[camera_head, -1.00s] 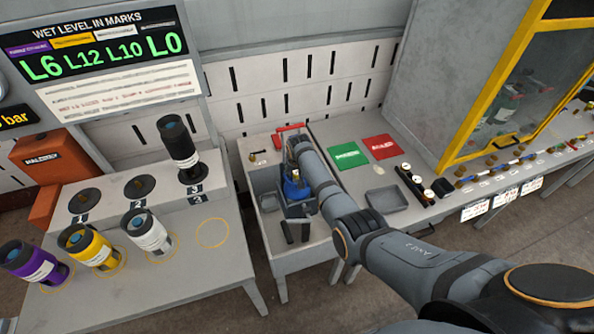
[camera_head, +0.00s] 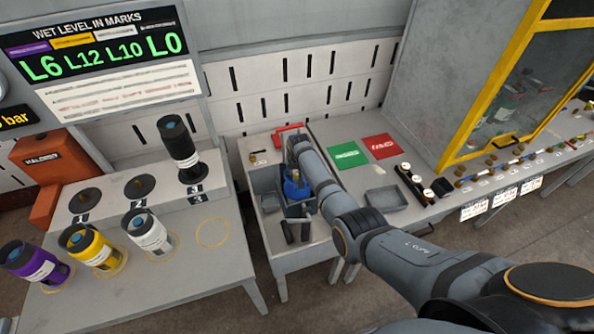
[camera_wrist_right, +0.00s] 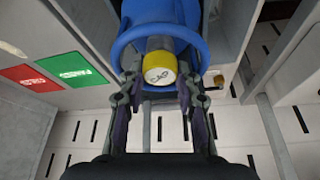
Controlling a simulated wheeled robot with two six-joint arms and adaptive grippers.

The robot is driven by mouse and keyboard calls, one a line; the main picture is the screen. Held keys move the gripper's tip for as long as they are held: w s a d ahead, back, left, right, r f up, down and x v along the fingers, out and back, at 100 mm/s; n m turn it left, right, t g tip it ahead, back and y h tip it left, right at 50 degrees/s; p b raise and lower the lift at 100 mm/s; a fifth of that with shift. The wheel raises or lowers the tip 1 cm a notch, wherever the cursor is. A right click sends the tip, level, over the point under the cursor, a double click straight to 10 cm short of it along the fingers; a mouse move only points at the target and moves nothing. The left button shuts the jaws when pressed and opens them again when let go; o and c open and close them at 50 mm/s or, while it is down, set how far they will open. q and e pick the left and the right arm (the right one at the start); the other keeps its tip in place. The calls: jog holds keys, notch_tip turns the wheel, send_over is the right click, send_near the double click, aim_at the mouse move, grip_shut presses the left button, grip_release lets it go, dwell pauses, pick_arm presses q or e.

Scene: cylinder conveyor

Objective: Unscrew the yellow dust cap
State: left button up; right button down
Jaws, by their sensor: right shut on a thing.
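The yellow dust cap (camera_wrist_right: 160,68) shows in the right wrist view as a short cap with a yellow band and a pale, marked face. It sits in front of a blue body with a looped blue rim (camera_wrist_right: 165,18), which also shows in the head view (camera_head: 296,188) in the grey bench's tray. My right gripper (camera_wrist_right: 160,82) has one finger on each side of the cap and is shut on it. My left gripper is not in view.
Tray walls stand close around the blue body. A red handle (camera_head: 290,128) is behind it, and dark upright pieces (camera_head: 297,232) are in front. Green (camera_head: 347,156) and red (camera_head: 381,147) mats lie to the right. Purple, yellow and white cylinders (camera_head: 146,232) stand on the left table.

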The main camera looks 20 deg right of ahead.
jog(key=shift+r+n+p, duration=0.15)
jog(key=shift+n+p, duration=0.25)
jog(key=shift+p, duration=0.05)
jog(key=shift+n+y+p, duration=0.35)
jog(key=shift+n+y, duration=0.15)
jog(key=shift+n, duration=0.4)
jog(key=n, duration=0.1)
jog(key=n+y, duration=0.1)
jog(key=shift+f+n, duration=0.2)
jog(key=shift+n, duration=0.1)
jog(key=shift+n+b, duration=0.3)
jog(key=shift+n, duration=0.1)
jog(key=n+b, duration=0.1)
jog(key=n+y+b, duration=0.1)
jog(key=n, duration=0.1)
jog(key=n+g+y+b, duration=0.1)
jog(key=n+b, duration=0.1)
jog(key=shift+f, duration=0.35)
jog(key=shift+r+n+b, duration=0.15)
jog(key=shift+n+b, duration=0.15)
jog(key=shift+r, duration=0.25)
